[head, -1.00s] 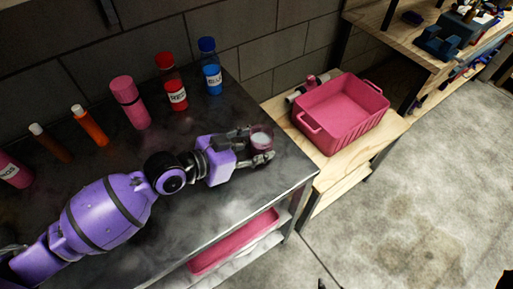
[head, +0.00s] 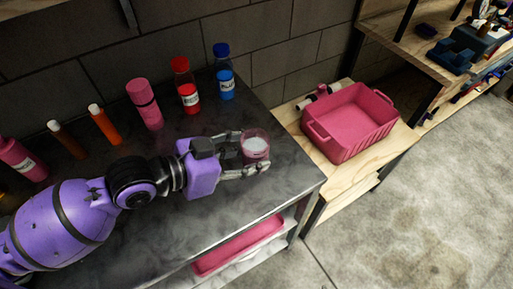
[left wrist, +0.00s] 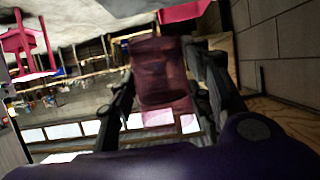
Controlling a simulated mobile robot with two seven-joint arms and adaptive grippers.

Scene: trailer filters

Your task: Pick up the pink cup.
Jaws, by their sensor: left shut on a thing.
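The pink cup (head: 255,146) is see-through, with a pale grey patch showing inside its rim in the head view. My left gripper (head: 246,158) is shut on it, with a finger on either side. The cup is over the right part of the dark table (head: 285,196) and looks raised off it, though the gap beneath is hard to see. In the left wrist view the cup (left wrist: 159,72) sits between the two dark fingers (left wrist: 165,95). My right gripper is not in view.
Several bottles stand along the back of the table, including a pink one (head: 145,104), a red one (head: 186,88) and a blue one (head: 224,76). A pink bin (head: 352,130) rests on a wooden bench to the right. A pink tray (head: 238,247) lies on the lower shelf.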

